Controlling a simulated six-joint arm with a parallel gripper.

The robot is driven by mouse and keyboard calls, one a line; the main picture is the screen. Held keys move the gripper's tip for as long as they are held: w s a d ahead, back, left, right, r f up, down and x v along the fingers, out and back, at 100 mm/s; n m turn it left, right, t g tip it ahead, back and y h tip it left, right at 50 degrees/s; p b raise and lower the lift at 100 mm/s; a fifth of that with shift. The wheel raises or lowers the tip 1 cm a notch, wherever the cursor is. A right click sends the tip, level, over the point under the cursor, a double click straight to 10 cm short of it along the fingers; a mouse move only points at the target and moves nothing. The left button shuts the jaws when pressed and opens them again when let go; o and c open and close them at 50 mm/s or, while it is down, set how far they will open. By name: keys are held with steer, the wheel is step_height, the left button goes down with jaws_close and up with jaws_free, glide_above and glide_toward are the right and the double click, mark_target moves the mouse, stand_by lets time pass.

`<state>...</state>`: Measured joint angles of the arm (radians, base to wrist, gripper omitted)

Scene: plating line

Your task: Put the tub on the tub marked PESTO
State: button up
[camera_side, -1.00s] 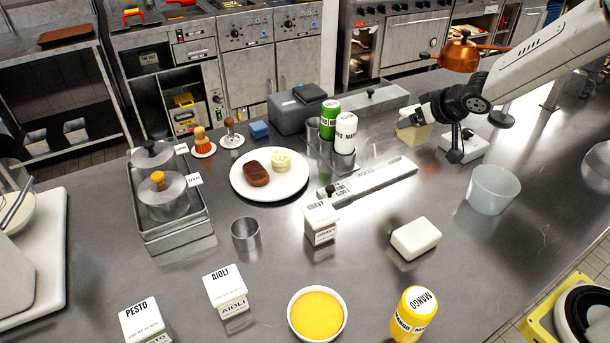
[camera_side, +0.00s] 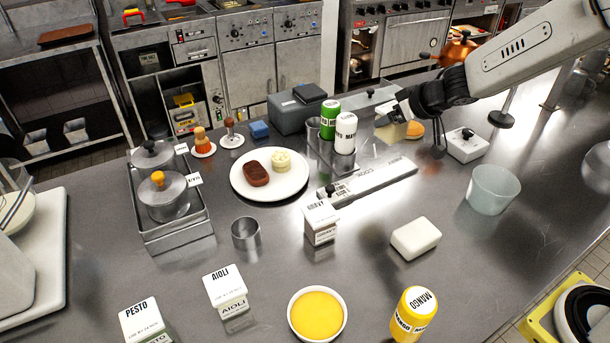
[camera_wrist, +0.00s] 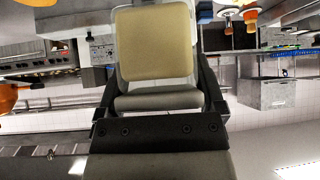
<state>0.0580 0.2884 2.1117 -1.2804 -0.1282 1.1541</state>
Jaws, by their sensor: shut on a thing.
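The tub marked PESTO (camera_side: 142,322), white and square, stands at the front left of the steel counter. My gripper (camera_side: 396,112) is high at the back right, behind the squeeze bottles, far from it. It is shut on a pale tub (camera_wrist: 157,45), which fills the top middle of the wrist view between the two dark fingers. In the side view the held tub (camera_side: 390,136) shows only partly below the gripper, and no marking on it can be read.
An AIOLI tub (camera_side: 226,290) stands right of PESTO. A gravy tub (camera_side: 320,222), steel cup (camera_side: 245,234), yellow bowl (camera_side: 317,314), MANGO bottle (camera_side: 413,314) and white block (camera_side: 415,237) stand around the middle and front. Bottles (camera_side: 345,133) stand near my gripper.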

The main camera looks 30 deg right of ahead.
steer(key=s+a+r+n+g+y, duration=0.1)
steer(key=a+r+n+g+y, duration=0.2)
steer(key=a, duration=1)
steer(key=s+a+r+n+y, duration=0.1)
steer(key=s+a+n+y, duration=0.3)
steer(key=a, duration=0.9)
steer(key=s+a+r+n+g+y, duration=0.1)
steer(key=s+a+n+g, duration=0.3)
steer(key=s+a, duration=0.5)
steer(key=s+a+r+n+g, duration=0.1)
steer(key=s+a+n+g, duration=0.1)
steer(key=s+a+n, duration=0.75)
steer(key=w+a+f+m, duration=0.1)
steer(key=w+a+f, duration=0.1)
steer(key=w+a, duration=0.1)
steer(key=w+a+f+m, duration=0.1)
steer(key=w+a+f, duration=0.2)
steer(key=w+a, duration=0.1)
steer(key=w+a+f+m, duration=0.2)
steer(key=w+a+f, duration=0.1)
steer(key=w+a, duration=0.1)
steer(key=shift+a+f, duration=0.25)
steer(key=shift+a, duration=0.2)
steer(key=shift+w+a+f, duration=0.15)
steer(key=shift+a+f, duration=0.05)
steer(key=shift+f, duration=0.1)
